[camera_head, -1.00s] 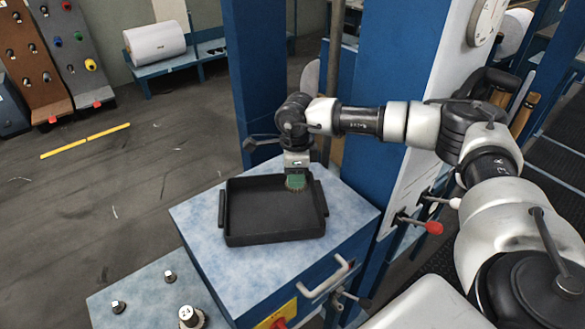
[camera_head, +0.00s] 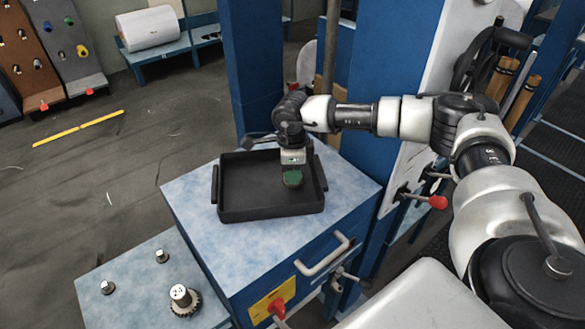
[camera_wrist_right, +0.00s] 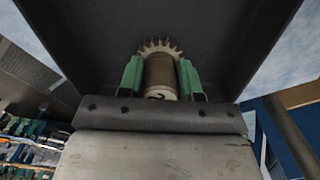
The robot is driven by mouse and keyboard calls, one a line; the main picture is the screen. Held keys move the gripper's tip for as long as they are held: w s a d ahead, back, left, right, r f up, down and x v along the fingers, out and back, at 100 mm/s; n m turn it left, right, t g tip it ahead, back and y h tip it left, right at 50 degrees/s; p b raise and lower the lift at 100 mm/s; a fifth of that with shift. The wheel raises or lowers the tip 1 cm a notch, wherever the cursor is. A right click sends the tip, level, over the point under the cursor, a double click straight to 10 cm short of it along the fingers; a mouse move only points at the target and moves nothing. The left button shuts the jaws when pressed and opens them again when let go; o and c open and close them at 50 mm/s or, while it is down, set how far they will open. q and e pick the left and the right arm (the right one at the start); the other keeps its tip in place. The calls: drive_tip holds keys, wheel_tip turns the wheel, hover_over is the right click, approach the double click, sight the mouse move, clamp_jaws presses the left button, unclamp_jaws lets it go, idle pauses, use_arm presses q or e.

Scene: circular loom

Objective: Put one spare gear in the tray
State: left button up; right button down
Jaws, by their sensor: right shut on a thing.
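The black tray (camera_head: 240,212) lies on the blue-grey top of a blue cabinet in the head view. My right gripper (camera_head: 292,179) is over the tray's right part, pointing down. In the right wrist view, my right gripper (camera_wrist_right: 161,80) has its green fingers shut on the hub of a gear (camera_wrist_right: 160,47). The gear's teeth show against the dark tray floor; I cannot tell whether it touches the floor. A second gear (camera_head: 181,300), with a numbered hub, stands on the lower table at the front left. My left gripper is not in view.
The cabinet (camera_head: 262,254) has a pale handle and a red knob on yellow at its front. Two short metal pegs (camera_head: 162,256) stand on the lower table. A blue post (camera_head: 262,70) rises behind the tray. A red-knobbed lever (camera_head: 437,202) sticks out at the right.

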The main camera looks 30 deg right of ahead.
drive_tip(key=shift+f+b, duration=0.3)
drive_tip(key=shift+f, duration=0.05)
drive_tip(key=c, duration=0.7)
unclamp_jaws()
wheel_tip(320, 180, up, 10)
drive_tip(key=b, duration=0.2)
drive_tip(key=shift+b, duration=0.35)
drive_tip(key=shift+r, duration=0.45)
